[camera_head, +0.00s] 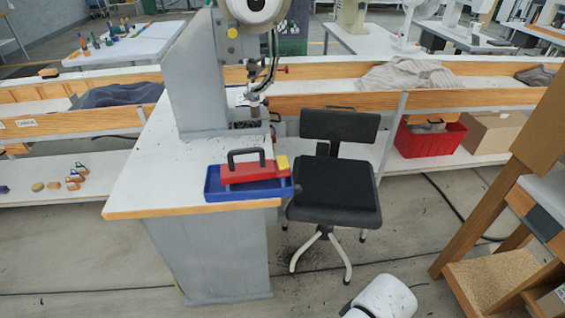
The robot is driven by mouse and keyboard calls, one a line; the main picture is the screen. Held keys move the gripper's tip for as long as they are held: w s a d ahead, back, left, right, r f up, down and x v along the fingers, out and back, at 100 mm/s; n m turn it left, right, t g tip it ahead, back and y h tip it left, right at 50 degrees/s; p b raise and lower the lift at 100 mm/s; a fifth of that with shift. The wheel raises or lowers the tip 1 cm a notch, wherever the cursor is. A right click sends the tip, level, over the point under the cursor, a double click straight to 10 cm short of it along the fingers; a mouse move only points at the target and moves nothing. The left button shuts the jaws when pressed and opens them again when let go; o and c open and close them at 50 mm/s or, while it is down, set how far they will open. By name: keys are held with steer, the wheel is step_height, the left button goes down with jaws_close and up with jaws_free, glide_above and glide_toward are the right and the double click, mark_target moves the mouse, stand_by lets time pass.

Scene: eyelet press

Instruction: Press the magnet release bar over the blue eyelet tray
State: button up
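The blue eyelet tray (213,188) sits at the front edge of the white press table. A red block (234,173) with a black arched handle (246,153) is over the tray and covers much of its inside. A yellow piece (282,163) is at the red block's right end. I cannot tell for sure which part is the release bar, or whether the red block rests on the tray. No eyelets can be made out. My gripper is not in view; a white rounded part at the bottom edge looks like my arm, well away from the tray.
The grey eyelet press (195,75) stands behind the tray on the white table (150,180). A black swivel chair (335,185) is close to the table's right side. A wooden stand (490,200) is at the right. Open floor lies in front.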

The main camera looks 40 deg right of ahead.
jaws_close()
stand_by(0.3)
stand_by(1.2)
